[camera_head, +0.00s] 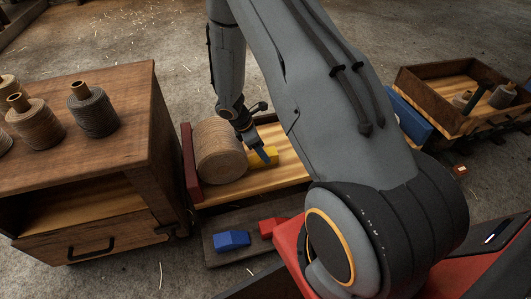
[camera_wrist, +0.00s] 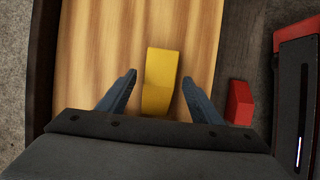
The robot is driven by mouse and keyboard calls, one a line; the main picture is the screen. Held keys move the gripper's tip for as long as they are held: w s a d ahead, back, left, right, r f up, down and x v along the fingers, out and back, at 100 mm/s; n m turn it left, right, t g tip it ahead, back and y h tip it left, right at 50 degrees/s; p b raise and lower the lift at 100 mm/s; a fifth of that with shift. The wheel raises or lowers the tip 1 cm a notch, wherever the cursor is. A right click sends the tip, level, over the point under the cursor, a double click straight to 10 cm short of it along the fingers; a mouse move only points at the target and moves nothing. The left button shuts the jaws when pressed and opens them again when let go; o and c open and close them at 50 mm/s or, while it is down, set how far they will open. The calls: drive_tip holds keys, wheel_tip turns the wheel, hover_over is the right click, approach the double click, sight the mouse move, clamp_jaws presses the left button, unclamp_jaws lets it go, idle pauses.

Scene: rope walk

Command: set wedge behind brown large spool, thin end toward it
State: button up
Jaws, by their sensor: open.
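The brown large spool (camera_head: 220,150) lies on its side on a light wooden bed (camera_head: 235,190), its round end facing me. A yellow wedge (camera_head: 266,156) lies on the bed just right of the spool. I cannot tell whether they touch or which end is thin. The wedge also shows in the wrist view (camera_wrist: 160,72), where the spool is not visible. My gripper (camera_head: 263,153) is right of the spool at the wedge. In the wrist view its open fingers (camera_wrist: 158,77) stand apart on either side of the wedge, with gaps to both.
A blue wedge (camera_head: 231,240) and a red wedge (camera_head: 270,227) lie on a dark board in front of the bed. A red end board (camera_head: 190,160) stands left of the spool. A wooden cabinet (camera_head: 90,140) with several spools is at left. A cart (camera_head: 465,95) is at right.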

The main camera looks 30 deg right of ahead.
sight(256, 158)
drive_tip(key=a+r+m, duration=0.1)
drive_tip(key=a+r, duration=0.3)
drive_tip(key=r, duration=0.2)
drive_tip(key=s+a+r+p, duration=0.1)
drive_tip(key=a+r, duration=0.3)
drive_tip(key=r, duration=0.2)
drive_tip(key=a+r+m+p, duration=0.1)
drive_tip(key=a+r, duration=0.4)
drive_tip(key=r, duration=0.2)
drive_tip(key=shift+s+m+t+y, duration=0.3)
drive_tip(key=shift+t+y, duration=0.1)
drive_tip(key=s+a+r+m+y, duration=0.3)
drive_tip(key=s+a+r+m, duration=0.2)
drive_tip(key=s+a+r, duration=1)
drive_tip(key=s+a+r+m+y, duration=0.1)
drive_tip(key=s+a+r, duration=0.1)
drive_tip(key=s, duration=0.4)
drive_tip(key=s+a+r+m+y, duration=0.1)
drive_tip(key=s+a+r, duration=0.2)
drive_tip(key=s, duration=0.4)
drive_tip(key=shift+r, duration=0.2)
drive_tip(key=shift+s, duration=0.1)
